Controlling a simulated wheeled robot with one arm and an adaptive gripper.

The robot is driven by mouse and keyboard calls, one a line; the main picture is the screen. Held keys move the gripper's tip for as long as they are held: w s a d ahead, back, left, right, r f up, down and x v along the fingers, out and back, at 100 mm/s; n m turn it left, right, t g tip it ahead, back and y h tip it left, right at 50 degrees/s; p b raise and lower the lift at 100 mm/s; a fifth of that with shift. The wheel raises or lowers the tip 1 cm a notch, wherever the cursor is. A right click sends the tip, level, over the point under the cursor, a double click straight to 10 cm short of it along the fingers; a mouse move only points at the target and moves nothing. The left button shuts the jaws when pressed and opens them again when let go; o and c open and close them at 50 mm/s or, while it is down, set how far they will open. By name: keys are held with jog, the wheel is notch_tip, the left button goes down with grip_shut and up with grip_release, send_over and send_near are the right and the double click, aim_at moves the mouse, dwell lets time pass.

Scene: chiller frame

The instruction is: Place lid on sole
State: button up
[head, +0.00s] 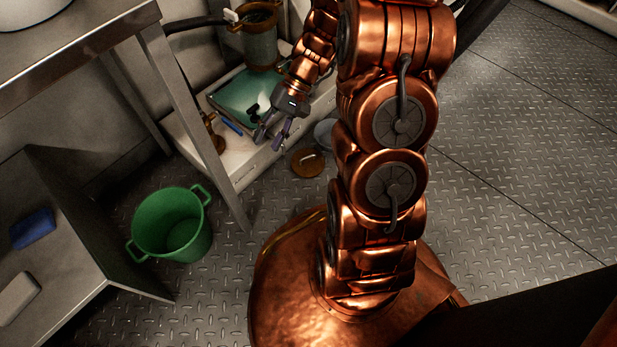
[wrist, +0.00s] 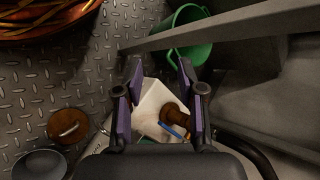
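A round brown lid (head: 307,162) with a pale bar handle lies flat on the floor, in front of the low white shelf. It also shows at the lower left of the wrist view (wrist: 68,126). My gripper (head: 272,134) is above the shelf's front edge, up and left of the lid. In the wrist view its two purple-lined fingers (wrist: 161,68) stand apart with nothing held between them. I cannot tell which thing is the sole.
The low white shelf (head: 244,170) holds a teal tray (head: 240,92), a brown-and-green pot (head: 260,40), a brown object (wrist: 176,115) and a blue strip (wrist: 172,129). A grey round dish (wrist: 40,164) lies beside the lid. A green bucket (head: 172,222) stands left. The floor at right is clear.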

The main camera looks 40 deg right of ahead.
jog(key=s+a+r+n+h, duration=0.1)
jog(key=s+r+h, duration=0.3)
jog(key=s, duration=0.6)
jog(key=s+a+r+n+h, duration=0.1)
jog(key=s+r+n+h, duration=0.2)
jog(key=s, duration=0.7)
jog(key=shift+a+r+g+h, duration=0.4)
jog(key=shift+r+h, duration=0.6)
jog(key=shift+r, duration=1.05)
jog(key=shift+r, duration=0.1)
notch_tip(320, 180, up, 46)
jog(key=s+t+p, duration=0.1)
jog(key=p, duration=4.2)
jog(key=shift+s+f, duration=0.25)
